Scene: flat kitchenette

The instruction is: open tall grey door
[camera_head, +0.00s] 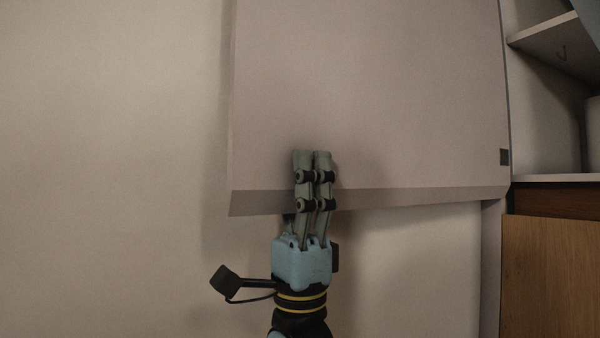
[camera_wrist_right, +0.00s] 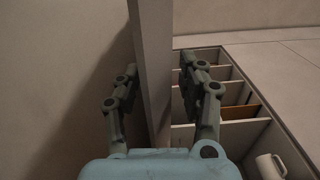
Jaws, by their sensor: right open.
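The tall grey door (camera_head: 400,90) stands open as a large pale panel across the middle of the head view, beside the open cabinet. Its lower edge shows, and its top is out of view. My right gripper (camera_head: 313,155) reaches up from below and overlaps this lower edge. In the right wrist view, the narrow edge of the door (camera_wrist_right: 154,70) runs between the two open fingers of my right gripper (camera_wrist_right: 158,80). I cannot tell whether either finger touches it. My left gripper is not in view.
The open cabinet has pale shelves (camera_head: 555,50) at the right, with a wooden front (camera_head: 550,275) below. A white mug (camera_wrist_right: 268,166) stands at the lower right of the wrist view. A plain wall (camera_head: 100,150) fills the left side.

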